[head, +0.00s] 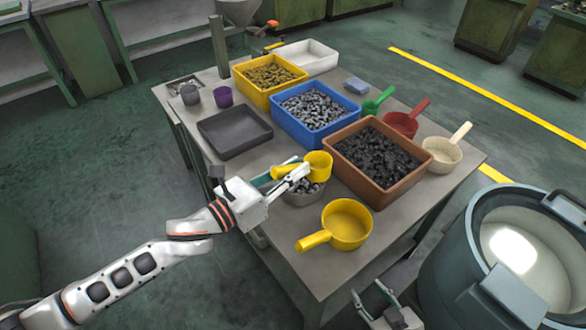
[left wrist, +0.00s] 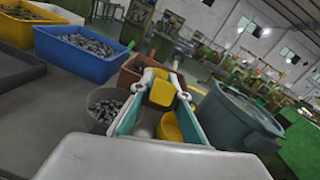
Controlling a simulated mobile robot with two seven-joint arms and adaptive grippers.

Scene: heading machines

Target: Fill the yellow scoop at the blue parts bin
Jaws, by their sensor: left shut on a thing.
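My left gripper (head: 297,176) is shut on the handle of a yellow scoop (head: 320,164), held above a grey bowl of metal parts (head: 302,197). The held scoop also shows between the fingers in the left wrist view (left wrist: 162,91); its contents cannot be made out. The blue parts bin (head: 288,119), full of small grey parts, stands farther back; in the left wrist view it is at the left (left wrist: 82,66). A second yellow scoop (head: 347,226) lies empty on the table near the front edge. My right gripper (head: 376,300) is low beside the table, its fingers apart.
A brown bin of dark parts (head: 384,193) and a yellow bin (head: 257,92) flank the blue one. A dark empty tray (head: 234,133) lies left. Green (head: 372,105), red (head: 402,123) and cream (head: 443,152) scoops line the right. A large drum (head: 460,255) stands at lower right.

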